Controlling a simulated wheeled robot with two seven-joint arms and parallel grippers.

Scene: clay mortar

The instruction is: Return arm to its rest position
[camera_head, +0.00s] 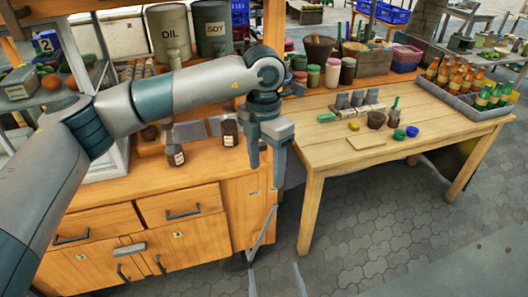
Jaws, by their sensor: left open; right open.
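My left arm (190,88) reaches in from the left over the wooden cabinet. My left gripper (265,174) hangs downward from its wrist, with its two fingers apart and nothing between them. It appears in front of the cabinet's right end, beside the gap to the light wooden table (330,158). My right gripper (275,281) shows only as two pale fingertips at the bottom edge, spread apart with bare floor between them. The rest of my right arm is out of view. A small brown clay bowl (376,120) stands on the table, apart from both grippers.
The wooden cabinet (190,232) has dark jars (175,155) on top and oil and soy canisters behind. Paved floor (400,225) in front of the table is clear.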

